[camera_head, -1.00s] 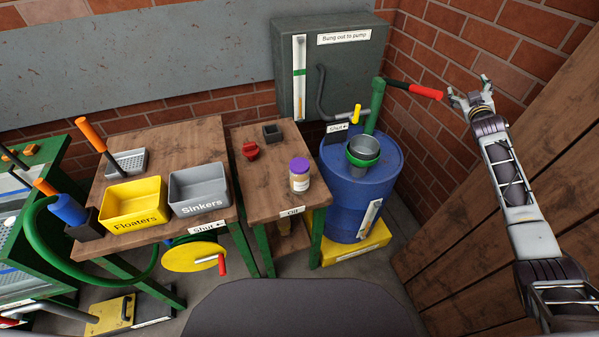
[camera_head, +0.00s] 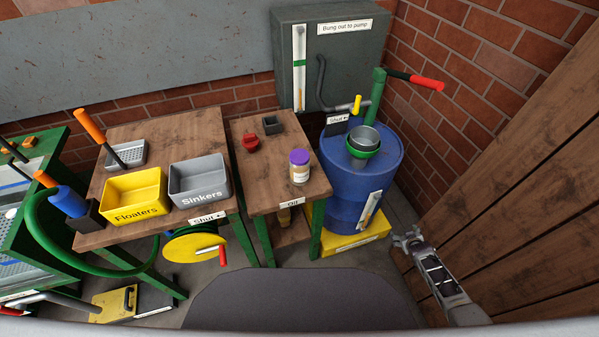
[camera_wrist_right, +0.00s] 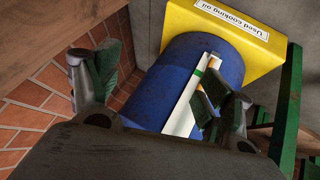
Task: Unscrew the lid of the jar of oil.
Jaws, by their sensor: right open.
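The jar of oil (camera_head: 299,172) stands upright near the front right of the small wooden table (camera_head: 262,186), behind the "Oil" label. Its purple lid (camera_head: 299,157) is on top of it. My right gripper (camera_head: 406,236) is low at the right, in front of the blue drum and well to the right of the jar. In the right wrist view its open, empty fingers (camera_wrist_right: 152,85) face the drum; the jar is not seen there. My left gripper is not in view.
The blue drum (camera_head: 345,190) stands right of the table on a yellow base (camera_head: 352,243), with a green pump and red handle (camera_head: 427,83) above. A red object (camera_head: 251,143) and a dark square cup (camera_head: 271,125) sit behind the jar. Wooden boards (camera_head: 530,200) bound the right side.

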